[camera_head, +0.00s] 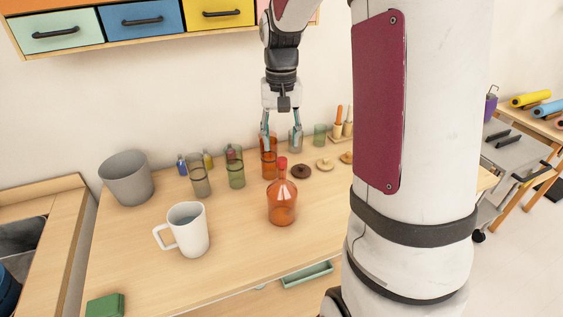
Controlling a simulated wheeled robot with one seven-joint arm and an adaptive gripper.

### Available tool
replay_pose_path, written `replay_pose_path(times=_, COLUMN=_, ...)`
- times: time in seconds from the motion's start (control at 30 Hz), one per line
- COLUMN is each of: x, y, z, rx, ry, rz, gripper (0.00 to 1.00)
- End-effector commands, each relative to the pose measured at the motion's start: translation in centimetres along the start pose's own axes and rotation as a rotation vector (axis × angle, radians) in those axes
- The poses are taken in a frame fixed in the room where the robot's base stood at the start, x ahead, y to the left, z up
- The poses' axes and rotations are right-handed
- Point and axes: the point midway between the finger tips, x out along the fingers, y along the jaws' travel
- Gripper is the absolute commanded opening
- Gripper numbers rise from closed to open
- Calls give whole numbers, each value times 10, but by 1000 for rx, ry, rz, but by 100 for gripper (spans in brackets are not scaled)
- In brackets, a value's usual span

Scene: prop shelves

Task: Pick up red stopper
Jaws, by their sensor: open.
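The red stopper (282,162) sits in the neck of an orange glass bottle (282,206) that stands upright on the wooden table (145,257). My gripper (281,143) points down from above, with its two fingers spread apart and empty. In the picture its fingertips are a little above the stopper, one to each side. The fingers overlap the tall orange glass (268,158) in the view. I cannot tell how far they are from the stopper in depth.
A white mug (187,230) and grey pot (126,178) stand to the left. Several glasses, including a green one (235,167), and round lids (300,170) stand behind the bottle. Drawers (141,19) hang above. My arm hides the table's right part. The front left is mostly clear.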

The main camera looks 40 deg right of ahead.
Motion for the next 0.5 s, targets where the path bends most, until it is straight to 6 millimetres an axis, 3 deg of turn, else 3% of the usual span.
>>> replay_pose_path(times=0.5, x=53, y=2, z=2, rx=-1, ry=-1, rz=1, gripper=46)
